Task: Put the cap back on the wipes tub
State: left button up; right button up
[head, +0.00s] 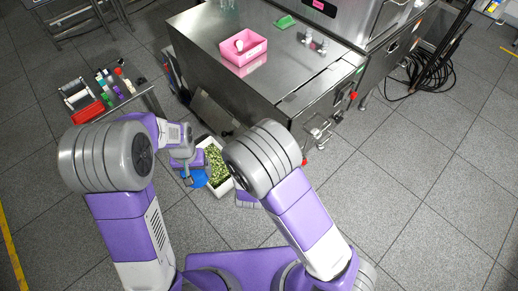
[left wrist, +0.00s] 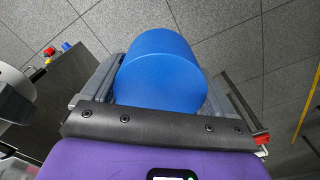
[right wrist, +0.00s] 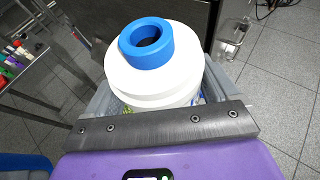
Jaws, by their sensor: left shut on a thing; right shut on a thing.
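The cap (left wrist: 160,70) is a plain blue cylinder, held between the fingers of my left gripper (head: 190,174). It also shows as a blue patch (head: 194,179) in the head view. The wipes tub (right wrist: 150,85) is white with a blue ring (right wrist: 146,43) around an open hole on top. My right gripper (right wrist: 155,95) is shut on the tub's body; its lower part and label are mostly hidden by the gripper. In the head view my right arm hides the tub. The cap is apart from the tub, to its left.
A white crate of green pieces (head: 217,165) stands low between my arms. A steel table (head: 220,35) with a pink bin (head: 243,57) is ahead. A small side table with bottles and a red tray (head: 88,112) is at left.

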pick_arm(q)
jog(key=w+d+r+m, duration=0.2)
jog(key=d+r+m, duration=0.1)
jog(key=d+r, duration=0.2)
jog(key=w+d+r+m, duration=0.2)
jog(key=d+r, duration=0.3)
jog(key=d, duration=0.3)
jog(key=w+d+r+m, duration=0.2)
jog(key=d+r+m, duration=0.2)
jog(key=d, duration=0.3)
jog(key=shift+w+d+r, duration=0.2)
jog(key=shift+d+r, duration=0.1)
jog(key=shift+r, duration=0.2)
jog(key=shift+s+d+r, duration=0.15)
jog(key=shift+d+r, duration=0.15)
jog(key=shift+r, duration=0.05)
jog(key=shift+f, duration=2.05)
jog(key=shift+f, duration=0.85)
jog(key=shift+f, duration=0.65)
